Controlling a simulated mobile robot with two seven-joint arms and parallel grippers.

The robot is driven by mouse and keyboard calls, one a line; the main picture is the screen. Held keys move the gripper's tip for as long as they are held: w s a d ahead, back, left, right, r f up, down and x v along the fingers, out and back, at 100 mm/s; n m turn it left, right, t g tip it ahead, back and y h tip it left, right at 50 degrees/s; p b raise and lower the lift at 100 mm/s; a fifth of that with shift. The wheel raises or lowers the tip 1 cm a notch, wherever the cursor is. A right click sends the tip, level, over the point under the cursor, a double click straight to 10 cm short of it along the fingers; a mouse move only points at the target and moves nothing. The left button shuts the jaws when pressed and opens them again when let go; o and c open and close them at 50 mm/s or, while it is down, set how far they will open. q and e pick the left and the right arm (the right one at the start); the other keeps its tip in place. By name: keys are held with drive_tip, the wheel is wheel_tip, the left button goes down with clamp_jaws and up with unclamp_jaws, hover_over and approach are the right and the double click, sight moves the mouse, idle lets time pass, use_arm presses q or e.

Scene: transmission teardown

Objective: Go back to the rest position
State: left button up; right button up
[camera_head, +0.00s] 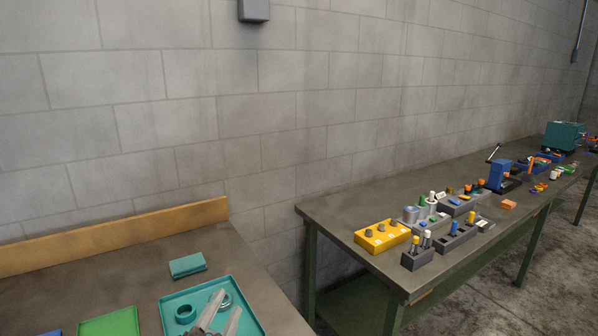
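My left gripper (229,301) reaches in at the bottom edge over a teal tray (172,318) on the near table. Its two grey fingers stand apart, with a gap between the tips. A teal ring (185,313) lies in the tray to the left of the fingers. A grey-teal ring (225,299) shows by the fingertips, partly covered by them; I see nothing gripped. My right gripper is not in view.
A wooden board (115,236) edges the near table (75,290) at the wall. A gap separates the far bench (335,215), which holds a yellow block (382,236) and several parts.

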use_arm(q)
drive_tip(key=s+a+f+n+g+y, duration=0.1)
drive_tip(key=s+a+f+n+g, duration=0.1)
drive_tip(key=s+f+n+g, duration=0.6)
drive_tip(key=s+a+f+n+g, duration=0.15)
drive_tip(key=s+f+g, duration=0.35)
drive_tip(key=s+f, duration=0.75)
drive_tip(key=s+f+g, duration=0.1)
drive_tip(key=s+f, duration=0.1)
drive_tip(key=f, duration=0.8)
drive_tip(key=s+f, duration=0.2)
drive_tip(key=f, duration=0.7)
drive_tip(key=s+a+f+g, duration=0.1)
drive_tip(key=s+a+f, duration=0.2)
drive_tip(key=s+f, duration=1.1)
drive_tip(key=shift+s+m+g, duration=0.3)
drive_tip(key=shift+s+m, duration=0.05)
drive_tip(key=shift+s, duration=0.3)
drive_tip(key=shift+f, duration=0.1)
